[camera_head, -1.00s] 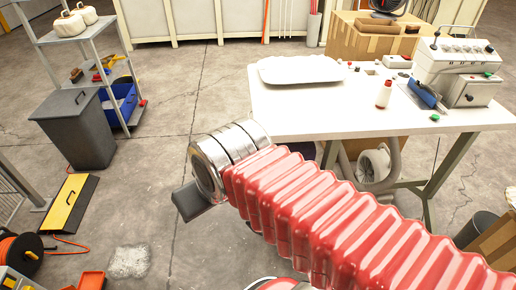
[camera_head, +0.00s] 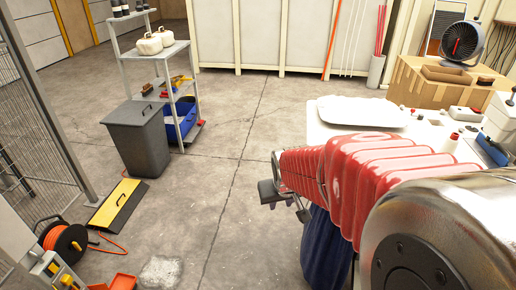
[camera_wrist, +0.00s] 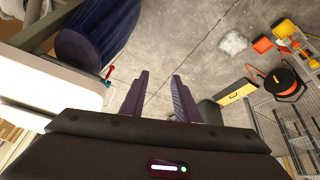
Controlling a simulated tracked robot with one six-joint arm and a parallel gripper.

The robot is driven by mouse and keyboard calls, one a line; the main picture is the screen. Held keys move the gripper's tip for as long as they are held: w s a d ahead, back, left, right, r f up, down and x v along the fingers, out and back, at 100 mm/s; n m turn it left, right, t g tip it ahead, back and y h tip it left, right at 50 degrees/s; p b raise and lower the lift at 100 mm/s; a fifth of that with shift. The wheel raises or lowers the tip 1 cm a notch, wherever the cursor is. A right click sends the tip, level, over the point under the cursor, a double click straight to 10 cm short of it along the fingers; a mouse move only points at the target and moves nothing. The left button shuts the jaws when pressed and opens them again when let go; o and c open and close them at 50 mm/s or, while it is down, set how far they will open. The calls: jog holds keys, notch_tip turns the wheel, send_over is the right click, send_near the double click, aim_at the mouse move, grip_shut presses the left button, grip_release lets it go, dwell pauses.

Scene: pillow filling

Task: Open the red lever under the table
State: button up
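A small red lever (camera_wrist: 109,72) shows in the wrist view, beside the edge of the white table (camera_wrist: 45,82) and left of my gripper. My gripper (camera_wrist: 158,92) is open and empty, its two dark fingers apart over the floor. In the head view my gripper (camera_head: 278,194) is a small dark shape left of the table (camera_head: 318,132), partly hidden by my red arm. The lever does not show in the head view.
Dark blue fabric (camera_head: 325,250) hangs below my arm; it also shows in the wrist view (camera_wrist: 108,28), near the lever. A white tray (camera_head: 358,112) lies on the table. A grey bin (camera_head: 138,135) and shelf (camera_head: 155,52) stand left. Floor between is clear.

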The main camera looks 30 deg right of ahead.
jog(key=w+d+f+m+t+h, duration=0.1)
jog(key=w+d+f+t, duration=0.3)
jog(key=d+f, duration=0.6)
jog(key=w+d+f+t+h, duration=0.2)
jog(key=w+d+f+t, duration=0.1)
jog(key=w+d+f, duration=0.5)
jog(key=d+f, duration=0.3)
jog(key=d, duration=0.4)
jog(key=shift+w+m+t, duration=0.15)
jog(key=shift+m+t, duration=0.25)
jog(key=shift+f, duration=0.1)
jog(key=shift+w, duration=0.1)
jog(key=x, duration=1.3)
jog(key=shift+w+f, duration=0.15)
jog(key=shift+f, duration=0.15)
jog(key=shift+d, duration=0.15)
jog(key=shift+c, duration=0.4)
